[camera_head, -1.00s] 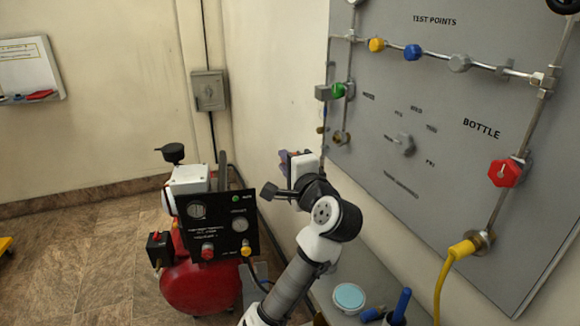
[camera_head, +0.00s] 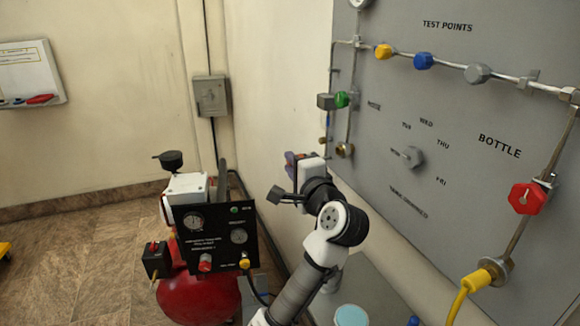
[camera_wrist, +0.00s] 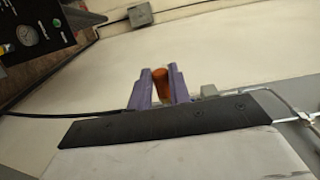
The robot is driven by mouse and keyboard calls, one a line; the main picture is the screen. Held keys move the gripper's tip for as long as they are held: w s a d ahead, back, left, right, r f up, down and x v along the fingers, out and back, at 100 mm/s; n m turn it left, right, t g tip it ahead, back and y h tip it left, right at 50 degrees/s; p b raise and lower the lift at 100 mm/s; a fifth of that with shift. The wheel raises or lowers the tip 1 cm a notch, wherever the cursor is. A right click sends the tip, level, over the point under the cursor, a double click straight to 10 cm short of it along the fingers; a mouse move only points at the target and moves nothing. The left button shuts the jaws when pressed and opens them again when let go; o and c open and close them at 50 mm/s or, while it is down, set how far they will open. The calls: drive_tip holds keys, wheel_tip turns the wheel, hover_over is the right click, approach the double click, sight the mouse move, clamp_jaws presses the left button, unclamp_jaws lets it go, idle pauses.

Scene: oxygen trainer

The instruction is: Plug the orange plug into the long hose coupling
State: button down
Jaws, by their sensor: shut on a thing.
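The orange plug (camera_wrist: 161,84) is upright between the two purple fingers of my gripper (camera_wrist: 158,71) in the wrist view, and they are shut on it. Its lower end is hidden behind the black edge of the gripper body. In the head view my gripper (camera_head: 290,160) is beside the wall, left of the grey panel, with the fingers partly hidden and the plug not visible. I cannot identify the long hose coupling. A black hose (camera_wrist: 60,116) runs along the wall in the wrist view, but its coupling is not clear.
The grey panel (camera_head: 395,235) carries several coloured knobs on pipes, and a yellow hose (camera_head: 458,300) joins its lower right. A red compressor (camera_head: 198,297) with a black gauge box (camera_head: 215,225) stands left of my arm. A grey table (camera_head: 372,272) lies below the panel.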

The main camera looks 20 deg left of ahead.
drive_tip(key=shift+w+d+p, duration=0.3)
drive_tip(key=shift+w+d, duration=1.5)
drive_tip(key=shift+w, duration=0.1)
drive_tip(key=shift+w+d+p, duration=0.3)
drive_tip(key=shift+w+d, duration=0.75)
drive_tip(key=shift+w, duration=0.05)
idle(0.8)
drive_tip(key=c, duration=1.2)
unclamp_jaws()
drive_tip(key=shift+c, duration=0.2)
